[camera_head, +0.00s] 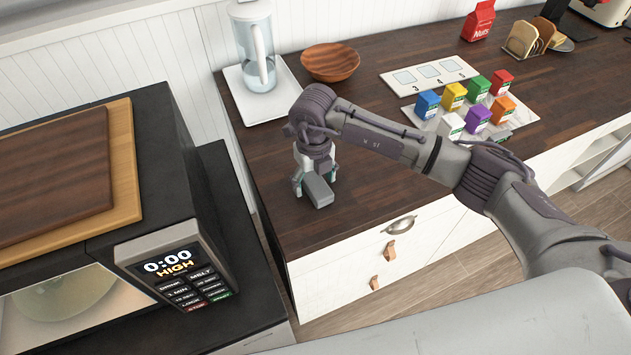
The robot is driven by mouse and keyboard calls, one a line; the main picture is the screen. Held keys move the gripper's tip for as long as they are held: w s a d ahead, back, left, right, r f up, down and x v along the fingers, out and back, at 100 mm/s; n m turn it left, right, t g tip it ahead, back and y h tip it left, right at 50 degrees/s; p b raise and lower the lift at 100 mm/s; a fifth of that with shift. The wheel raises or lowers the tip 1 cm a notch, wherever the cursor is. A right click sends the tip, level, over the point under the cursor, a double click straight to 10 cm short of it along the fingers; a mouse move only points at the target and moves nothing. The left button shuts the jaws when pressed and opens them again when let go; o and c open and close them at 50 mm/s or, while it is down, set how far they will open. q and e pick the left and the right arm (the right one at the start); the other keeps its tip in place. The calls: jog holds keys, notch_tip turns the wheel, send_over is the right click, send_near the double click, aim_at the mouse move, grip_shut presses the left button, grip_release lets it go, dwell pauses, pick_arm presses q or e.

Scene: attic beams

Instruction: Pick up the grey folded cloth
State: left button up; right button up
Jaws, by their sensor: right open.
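The grey folded cloth (318,191) appears as a small grey block on the dark wooden countertop, near its front left edge. My right gripper (315,183) points down over it, with its fingers open on either side of the cloth. The wrist and fingers hide the cloth's back part. I cannot tell whether the fingers touch it. My left gripper is not in view.
A glass pitcher (257,62) on a white tray (239,96) and a wooden bowl (330,61) stand behind the gripper. Several coloured cartons (453,95) stand to the right. A microwave (165,180) with boards on top is at the left.

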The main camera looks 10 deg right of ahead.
aim_at(316, 182)
jog(key=c, duration=1.1)
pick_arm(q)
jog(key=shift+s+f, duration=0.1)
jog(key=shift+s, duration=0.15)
pick_arm(e)
jog(key=shift+r, duration=0.1)
jog(key=shift+r+b, duration=0.25)
jog(key=shift+b, duration=0.05)
jog(key=r+b, duration=0.1)
jog(key=r, duration=0.2)
jog(key=shift+s+d+r+b, duration=0.15)
jog(key=shift+s+r+b, duration=0.15)
jog(key=shift+s+b, duration=0.1)
pick_arm(q)
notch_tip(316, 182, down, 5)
jog(key=b, duration=0.2)
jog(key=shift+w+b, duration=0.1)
jog(key=shift+b, duration=0.25)
pick_arm(e)
jog(key=s+d+r, duration=0.1)
jog(key=s+r, duration=0.1)
jog(key=s, duration=0.1)
jog(key=s+d+r, duration=0.1)
jog(key=s+r, duration=0.1)
jog(key=s, duration=0.2)
jog(key=s+d+r, duration=0.1)
jog(key=s+r, duration=0.1)
jog(key=s, duration=0.1)
jog(key=shift+s+r, duration=0.25)
jog(key=shift+r, duration=0.1)
